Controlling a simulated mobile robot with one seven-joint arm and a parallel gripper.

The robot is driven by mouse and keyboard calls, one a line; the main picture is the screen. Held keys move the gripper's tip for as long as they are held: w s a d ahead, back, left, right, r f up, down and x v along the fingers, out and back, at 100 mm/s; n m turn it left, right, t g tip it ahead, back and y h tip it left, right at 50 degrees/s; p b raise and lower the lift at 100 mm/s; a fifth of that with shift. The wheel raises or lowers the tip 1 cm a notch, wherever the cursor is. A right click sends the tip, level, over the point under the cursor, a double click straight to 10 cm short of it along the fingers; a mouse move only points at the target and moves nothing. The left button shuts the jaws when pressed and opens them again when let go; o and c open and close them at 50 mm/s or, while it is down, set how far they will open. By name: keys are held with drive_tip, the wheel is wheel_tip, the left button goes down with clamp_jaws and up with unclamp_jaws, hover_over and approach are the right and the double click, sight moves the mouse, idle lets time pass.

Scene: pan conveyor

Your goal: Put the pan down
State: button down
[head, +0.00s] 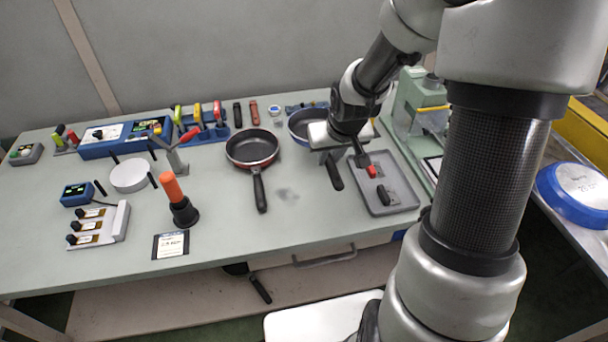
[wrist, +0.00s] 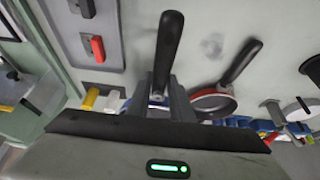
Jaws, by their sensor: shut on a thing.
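A blue-rimmed pan (head: 301,122) with a black handle (head: 334,174) is at the back middle of the grey-green worktable, partly hidden by my gripper (head: 326,153). My gripper is shut on the pan's handle; in the wrist view the handle (wrist: 167,48) passes between the two fingers and sticks out beyond them. The pan's bowl is mostly hidden behind the gripper body in the wrist view. The pan looks level and at or close to the tabletop; I cannot tell whether it touches.
A red-rimmed black pan (head: 252,148) lies just left. A grey tray (head: 404,205) with red and black pieces is at right. An orange-handled tool (head: 172,188) stands left. A blue pan (head: 578,193) lies upside down at far right. The table's front middle is clear.

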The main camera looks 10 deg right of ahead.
wheel_tip(320, 180, down, 9)
drive_tip(key=shift+r+b, duration=0.15)
drive_tip(key=shift+b, duration=0.9)
drive_tip(key=c, duration=1.6)
unclamp_jaws()
drive_tip(key=shift+o, duration=0.2)
